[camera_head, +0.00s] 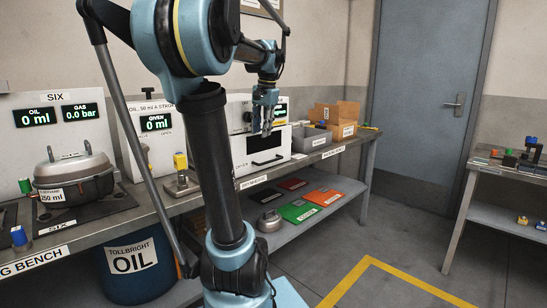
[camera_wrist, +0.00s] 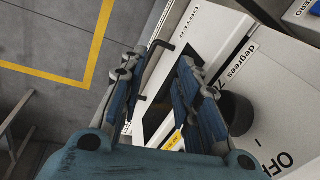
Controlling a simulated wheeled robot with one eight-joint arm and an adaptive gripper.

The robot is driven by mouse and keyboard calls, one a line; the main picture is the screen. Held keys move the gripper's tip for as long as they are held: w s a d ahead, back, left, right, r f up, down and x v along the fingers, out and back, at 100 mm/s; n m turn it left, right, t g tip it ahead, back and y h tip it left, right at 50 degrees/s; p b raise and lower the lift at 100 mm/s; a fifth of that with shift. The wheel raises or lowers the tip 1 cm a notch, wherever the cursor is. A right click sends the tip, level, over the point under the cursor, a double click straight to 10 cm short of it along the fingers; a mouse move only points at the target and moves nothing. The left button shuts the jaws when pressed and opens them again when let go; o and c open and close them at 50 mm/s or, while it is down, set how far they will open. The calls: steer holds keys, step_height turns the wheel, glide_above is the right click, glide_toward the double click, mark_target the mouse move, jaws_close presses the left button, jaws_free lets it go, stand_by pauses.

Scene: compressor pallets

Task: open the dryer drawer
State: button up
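The dryer (camera_head: 240,118) is a white box on the bench. Its drawer front (camera_head: 278,143), with a dark window, appears closed in the head view. In the wrist view the drawer front (camera_wrist: 204,38) carries a label partly reading DRYER, and a dark bar handle (camera_wrist: 154,54) stands out from it. My gripper (camera_head: 264,126) hangs in front of the dryer's upper part. In the wrist view my gripper (camera_wrist: 160,65) has its two fingers apart, with the handle showing between and beyond the fingertips. I cannot tell whether either finger touches it.
A dark knob (camera_wrist: 236,112) sits beside the right finger, near the "degrees" label. A grey bin (camera_head: 311,138) and cardboard box (camera_head: 338,117) stand right of the dryer. The lower shelf holds coloured mats (camera_head: 299,211). The floor before the bench looks clear.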

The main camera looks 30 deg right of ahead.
mark_target(275, 154)
steer(key=w+d+r+m, duration=0.1)
steer(key=d+r+m, duration=0.25)
steer(key=d, duration=0.55)
steer(key=shift+n, duration=0.45)
steer(key=w+f, duration=0.1)
steer(key=f, duration=0.4)
steer(key=w+f, duration=0.1)
steer(key=f, duration=0.5)
steer(key=w+a+f, duration=0.1)
steer(key=f, duration=0.4)
steer(key=shift+w+f, duration=0.2)
steer(key=shift+f, duration=0.05)
steer(key=shift+c, duration=0.2)
jaws_close()
